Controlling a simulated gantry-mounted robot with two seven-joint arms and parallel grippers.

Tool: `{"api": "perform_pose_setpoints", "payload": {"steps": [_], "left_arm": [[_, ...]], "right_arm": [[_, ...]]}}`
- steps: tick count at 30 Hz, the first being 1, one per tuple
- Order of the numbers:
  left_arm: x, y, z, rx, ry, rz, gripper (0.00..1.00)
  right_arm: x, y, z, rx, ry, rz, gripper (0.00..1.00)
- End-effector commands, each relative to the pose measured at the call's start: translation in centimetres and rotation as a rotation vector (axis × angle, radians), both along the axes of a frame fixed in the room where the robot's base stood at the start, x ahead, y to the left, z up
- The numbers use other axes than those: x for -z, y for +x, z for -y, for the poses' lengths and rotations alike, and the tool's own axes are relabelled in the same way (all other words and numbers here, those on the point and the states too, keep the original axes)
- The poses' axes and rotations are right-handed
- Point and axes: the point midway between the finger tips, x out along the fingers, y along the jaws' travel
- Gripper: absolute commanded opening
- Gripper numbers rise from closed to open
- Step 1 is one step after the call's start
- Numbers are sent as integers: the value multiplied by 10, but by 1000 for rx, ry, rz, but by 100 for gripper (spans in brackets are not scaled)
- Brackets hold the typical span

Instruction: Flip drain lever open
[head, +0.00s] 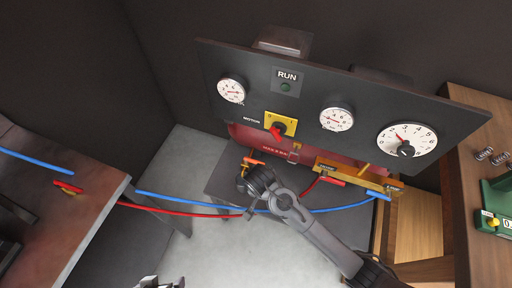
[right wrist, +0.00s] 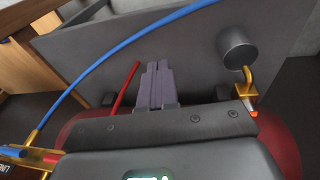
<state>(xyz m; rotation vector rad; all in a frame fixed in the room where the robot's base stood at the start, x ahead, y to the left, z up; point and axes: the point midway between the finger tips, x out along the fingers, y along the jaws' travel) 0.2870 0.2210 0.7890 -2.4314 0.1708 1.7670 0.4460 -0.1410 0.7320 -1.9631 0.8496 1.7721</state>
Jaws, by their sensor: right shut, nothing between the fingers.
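The drain lever looks to be the small orange-red handle (head: 254,161) on a brass fitting under the red tank (head: 272,147), just above my right gripper in the head view. In the right wrist view, the brass fitting (right wrist: 246,82) with its orange handle (right wrist: 251,112) is at the right, beside a dark round cylinder. My right gripper (head: 249,212) is shut and empty; its closed fingers (right wrist: 157,72) are left of the fitting and apart from it. The lever's exact angle is hard to tell. A piece of my left gripper (head: 162,283) seems to show at the bottom edge, mostly cut off.
A dark panel (head: 310,95) with gauges and a yellow-red motor switch (head: 279,125) stands above the tank. A blue hose (head: 335,209) and a red hose (head: 165,209) cross near my right gripper. A brass manifold (head: 350,176) is to the right.

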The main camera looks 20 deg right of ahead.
Motion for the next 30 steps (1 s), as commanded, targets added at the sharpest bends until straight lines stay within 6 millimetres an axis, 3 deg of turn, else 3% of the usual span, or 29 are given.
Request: {"api": "perform_pose_setpoints", "payload": {"steps": [1,3,9,12,18,30], "left_arm": [[-25,0,0,0,0,0,97],[-38,0,0,-1,0,0,97],[-62,0,1,-2,-3,0,97],[-67,0,2,-4,-7,0,97],[-69,0,3,-8,-12,-1,97],[-68,0,1,-3,-5,-3,97]], "right_arm": [[-40,21,-2,-10,-12,36,0],[-71,42,-4,-19,-24,77,0],[-144,84,-8,-35,-34,184,0],[-164,94,-8,-34,-34,213,0],[-178,103,-8,-34,-34,236,0],[-177,103,-7,-34,-33,237,0]]}}
